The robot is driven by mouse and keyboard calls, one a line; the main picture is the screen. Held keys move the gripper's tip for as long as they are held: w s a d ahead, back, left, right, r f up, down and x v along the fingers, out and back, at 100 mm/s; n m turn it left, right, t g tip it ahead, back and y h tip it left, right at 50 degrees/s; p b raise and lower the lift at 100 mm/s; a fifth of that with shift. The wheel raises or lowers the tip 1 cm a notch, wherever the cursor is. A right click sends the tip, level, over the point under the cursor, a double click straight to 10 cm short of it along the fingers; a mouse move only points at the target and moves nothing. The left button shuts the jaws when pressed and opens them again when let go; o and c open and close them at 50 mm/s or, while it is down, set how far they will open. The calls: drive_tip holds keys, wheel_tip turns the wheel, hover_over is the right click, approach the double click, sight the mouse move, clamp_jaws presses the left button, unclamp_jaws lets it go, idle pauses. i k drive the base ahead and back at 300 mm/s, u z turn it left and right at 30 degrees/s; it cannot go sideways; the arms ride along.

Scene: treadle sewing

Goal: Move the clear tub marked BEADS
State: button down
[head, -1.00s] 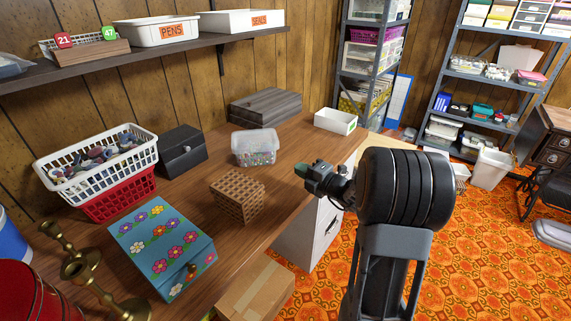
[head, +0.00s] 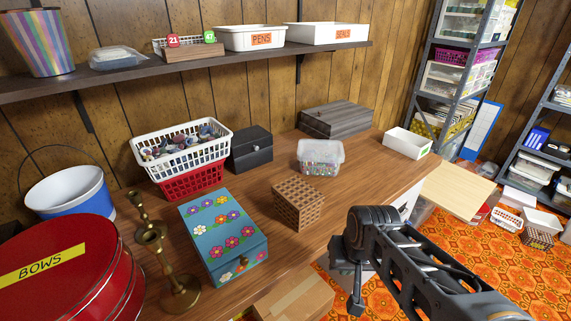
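A clear tub with a whitish lid (head: 320,152) stands on the wooden worktop, with many small coloured beads showing through its wall. I cannot read any marking on it from here. It stands behind the brown lattice box and right of the black box. My gripper (head: 352,285) is at the worktop's front edge, nearer to me than the tub and well apart from it. My arm's dark end joint partly hides it, so its fingers and anything between them cannot be made out.
A blue flowered box (head: 222,237), brass candlesticks (head: 178,275) and red BOWS tin (head: 65,270) fill the left. Bare worktop (head: 355,180) lies right of the tub.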

sight(316, 157)
drive_tip(key=u, duration=3.2)
drive_tip(key=k, duration=0.65)
drive_tip(key=z, duration=1.35)
drive_tip(key=i, duration=0.5)
drive_tip(key=z, duration=0.05)
